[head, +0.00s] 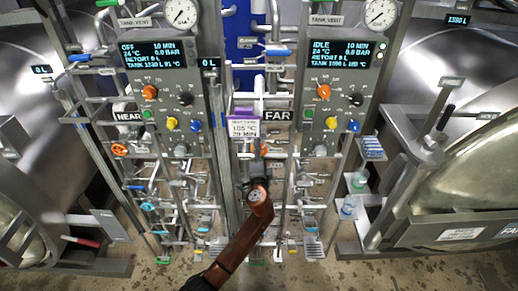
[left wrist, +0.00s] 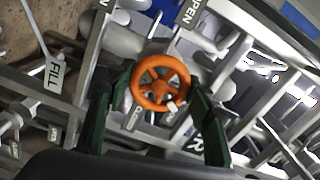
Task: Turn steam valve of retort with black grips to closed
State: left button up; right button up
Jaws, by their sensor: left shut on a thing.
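The steam valve is an orange handwheel (left wrist: 160,82) in the left wrist view. The dark green fingers of my left gripper (left wrist: 162,105) stand on both sides of it and are shut on it. An OPEN label (left wrist: 190,14) is above the wheel and a CLOSED label (left wrist: 134,117) is at its lower left. A small pale tab shows at the wheel's lower right. In the head view my brown left arm reaches up to the FAR panel, and only a bit of the orange wheel (head: 263,150) shows. The right retort has a black-gripped handle (head: 445,117).
The FAR control panel (head: 340,85) reads IDLE; the NEAR panel (head: 160,85) reads OFF. Another orange handwheel (head: 119,149) sits under the NEAR label. A red-gripped handle (head: 84,242) is on the left retort. Pipes and frame bars crowd my left gripper. A FILL label (left wrist: 54,77) is at left.

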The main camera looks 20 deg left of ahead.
pick_arm(q)
jog(key=m+p, duration=0.2)
jog(key=m, duration=0.1)
jog(key=shift+r+m, duration=0.15)
jog(key=shift+m, duration=0.25)
jog(key=m+p, duration=0.2)
jog(key=m, duration=0.1)
jog(key=shift+m, duration=0.3)
jog(key=shift+m+p, duration=1.4)
jog(key=shift+m, duration=0.5)
jog(key=shift+f, duration=0.2)
jog(key=o, duration=1.1)
jog(key=shift+o, duration=0.3)
jog(key=v, duration=1.2)
